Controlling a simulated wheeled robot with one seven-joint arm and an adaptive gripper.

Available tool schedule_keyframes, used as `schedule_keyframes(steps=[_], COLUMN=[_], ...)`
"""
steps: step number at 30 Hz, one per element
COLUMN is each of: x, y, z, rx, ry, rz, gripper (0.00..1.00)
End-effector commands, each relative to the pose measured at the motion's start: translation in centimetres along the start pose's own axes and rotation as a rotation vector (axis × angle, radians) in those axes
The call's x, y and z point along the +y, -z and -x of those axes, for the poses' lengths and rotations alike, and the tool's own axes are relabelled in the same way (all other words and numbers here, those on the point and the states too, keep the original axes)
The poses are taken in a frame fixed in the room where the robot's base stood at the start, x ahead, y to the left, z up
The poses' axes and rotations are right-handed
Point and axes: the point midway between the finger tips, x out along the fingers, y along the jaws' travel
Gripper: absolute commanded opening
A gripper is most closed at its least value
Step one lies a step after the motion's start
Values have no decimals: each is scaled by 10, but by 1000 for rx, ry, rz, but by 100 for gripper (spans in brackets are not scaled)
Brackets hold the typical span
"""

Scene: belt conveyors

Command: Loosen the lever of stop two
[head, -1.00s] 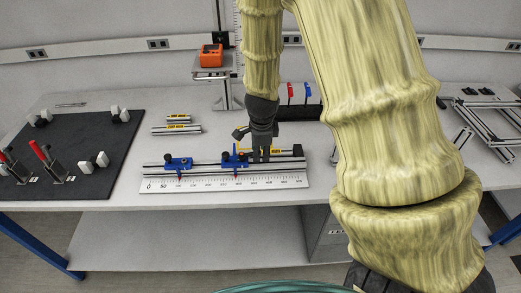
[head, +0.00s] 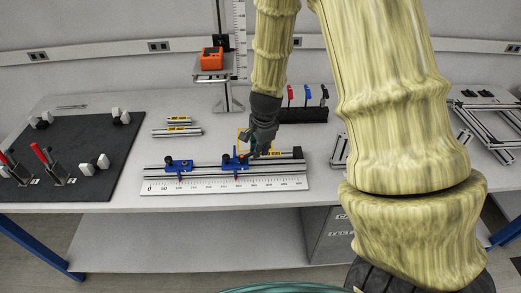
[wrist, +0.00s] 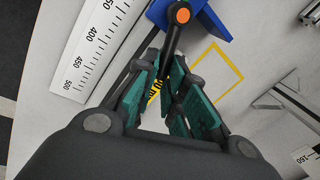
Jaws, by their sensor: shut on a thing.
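Two blue stops sit on a metal rail (head: 208,176) with a printed scale in front. The left one (head: 178,163) is clear of the arm. The right one, stop two (head: 232,164), is beside my gripper (head: 252,150). In the wrist view, the blue body of stop two (wrist: 208,22) is at the top, and its black lever (wrist: 171,42), with an orange-capped pivot, runs down between the teal-padded fingers. My gripper (wrist: 168,68) is shut on the lever's end. The fingers hide the lever's tip.
A dark board (head: 75,160) with red-handled clamps lies at left. Yellow-labelled bars (head: 177,130) lie behind the rail. An orange box (head: 212,58) stands on a raised platform. A black rack (head: 302,114) with coloured handles is behind right. Metal frames (head: 490,118) lie far right.

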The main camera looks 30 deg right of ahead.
Motion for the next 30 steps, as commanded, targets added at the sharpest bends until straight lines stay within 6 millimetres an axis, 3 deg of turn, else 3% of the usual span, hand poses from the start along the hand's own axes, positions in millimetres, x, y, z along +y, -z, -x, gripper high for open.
schedule_keyframes(steps=[14,30], x=[-28,-53], y=[-4,-22], z=[-4,-10], rx=[-87,-182], ry=[2,2], rz=[444,943], gripper=[0,0])
